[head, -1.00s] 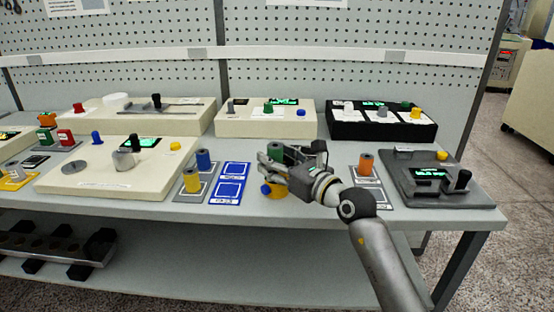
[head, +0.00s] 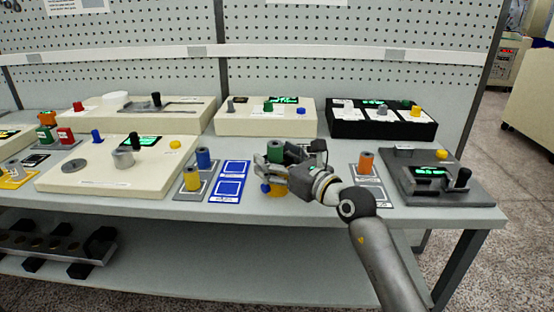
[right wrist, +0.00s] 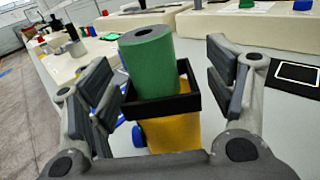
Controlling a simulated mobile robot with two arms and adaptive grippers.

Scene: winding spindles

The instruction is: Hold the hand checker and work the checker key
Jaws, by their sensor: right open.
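What looks like the hand checker (right wrist: 175,132) is a yellow body with a black square collar, upright on the table. A green spool (right wrist: 150,60) with a hole in its top stands in the collar. A blue knob (right wrist: 138,136), which looks like its key, sticks out low on the left side; it also shows in the head view (head: 265,188). My right gripper (head: 266,166) is open, its fingers on either side of the checker, with a visible gap at least on the right. The checker's lower part is hidden by the gripper in the wrist view. My left gripper is not in view.
Left of the checker are a blue-framed mat (head: 229,184) and blue and yellow spools (head: 192,181) on a grey mat. An orange spool (head: 366,163) and a dark grey device (head: 435,190) stand to the right. Cream boxes (head: 264,126) and a black box (head: 382,130) stand behind.

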